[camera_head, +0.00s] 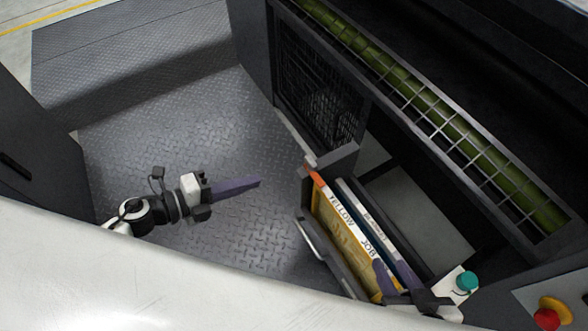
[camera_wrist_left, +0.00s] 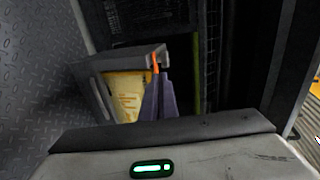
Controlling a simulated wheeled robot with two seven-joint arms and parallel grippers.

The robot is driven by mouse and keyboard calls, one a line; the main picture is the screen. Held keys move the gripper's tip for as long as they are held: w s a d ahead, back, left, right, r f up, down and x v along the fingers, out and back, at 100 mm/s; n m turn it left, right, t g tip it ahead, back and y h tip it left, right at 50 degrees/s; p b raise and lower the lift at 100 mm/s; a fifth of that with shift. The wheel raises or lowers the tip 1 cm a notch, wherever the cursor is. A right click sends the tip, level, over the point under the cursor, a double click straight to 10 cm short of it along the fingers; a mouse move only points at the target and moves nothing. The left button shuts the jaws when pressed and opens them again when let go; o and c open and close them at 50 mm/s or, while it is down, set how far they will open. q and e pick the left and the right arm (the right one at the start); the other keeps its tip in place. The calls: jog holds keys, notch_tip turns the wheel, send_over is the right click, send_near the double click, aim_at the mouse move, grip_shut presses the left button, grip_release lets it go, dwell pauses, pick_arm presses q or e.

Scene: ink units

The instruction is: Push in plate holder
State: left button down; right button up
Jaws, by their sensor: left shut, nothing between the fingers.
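The plate holder (camera_head: 335,258) is a dark frame with a handle on its outer side, at the machine's opening in the head view. It stands out from the machine. Inside are a yellow panel with a white edge strip lettered "YELLOW JOB" (camera_head: 344,212) and an orange corner, and a second light strip. The holder (camera_wrist_left: 103,95) also shows in the left wrist view, yellow panel facing out. My left gripper (camera_head: 259,182) is shut and empty, left of the holder and apart from it. My right gripper (camera_head: 390,262) has its purple fingers at the holder's near end; its grip is unclear.
The machine has a long green roller (camera_head: 440,115) behind a metal guard and a dark mesh panel (camera_head: 318,100). A teal knob (camera_head: 467,281) and a red button (camera_head: 547,318) are at lower right. The diamond-plate floor (camera_head: 190,130) is clear on the left.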

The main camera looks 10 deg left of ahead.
pick_arm(q)
jog(key=b, duration=0.2)
send_near(307, 162)
jog(key=x, duration=0.4)
jog(key=shift+w+d+f, duration=0.15)
jog(key=shift+w+f, duration=0.05)
jog(key=shift+f, duration=0.1)
jog(key=shift+w+d, duration=0.5)
